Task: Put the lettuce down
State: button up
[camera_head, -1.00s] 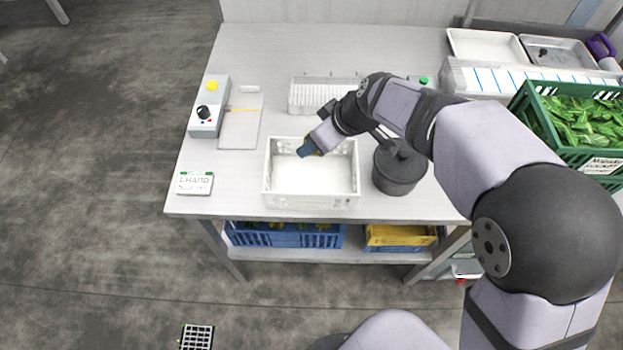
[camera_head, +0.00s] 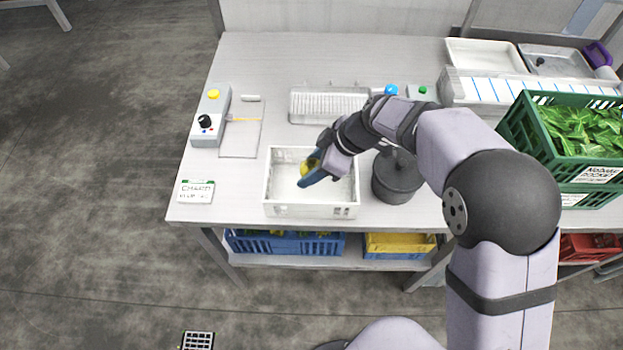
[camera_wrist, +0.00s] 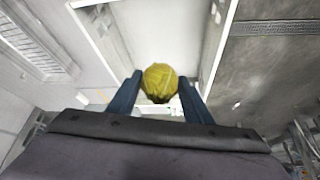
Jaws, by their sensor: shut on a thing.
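My gripper (camera_head: 308,178) is over the white bin (camera_head: 312,211) on the table. In the wrist view, my gripper's two blue fingers (camera_wrist: 160,95) are shut on a round yellow-green lettuce (camera_wrist: 160,80), one finger on each side. In the head view, the lettuce (camera_head: 309,166) shows only in part beside the fingers. The white bin's floor is bare around it, and the wrist view also shows the bin (camera_wrist: 210,45) beyond the fingertips. I cannot tell whether the lettuce touches the bin's floor.
A dark lidded pot (camera_head: 397,177) stands close to the bin's right side. A white ribbed tray (camera_head: 325,105) lies behind it. A control box (camera_head: 210,116) and a sign card (camera_head: 197,191) are on the left. A green crate of leaves (camera_head: 578,145) stands at the right.

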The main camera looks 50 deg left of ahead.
aim_at(311, 190)
jog(key=shift+f+p, duration=0.8)
jog(key=shift+f, duration=2.15)
jog(key=shift+f+b, duration=0.2)
jog(key=shift+b, duration=0.15)
jog(key=o, duration=1.1)
jog(key=shift+r, duration=0.2)
jog(key=shift+r+p, duration=0.15)
jog(key=shift+p, duration=0.35)
jog(key=shift+w+d+r+b, duration=0.15)
jog(key=shift+b, duration=0.2)
jog(key=b+v, duration=0.3)
jog(key=v, duration=0.8)
jog(key=shift+d+r, duration=0.1)
jog(key=shift+r, duration=0.1)
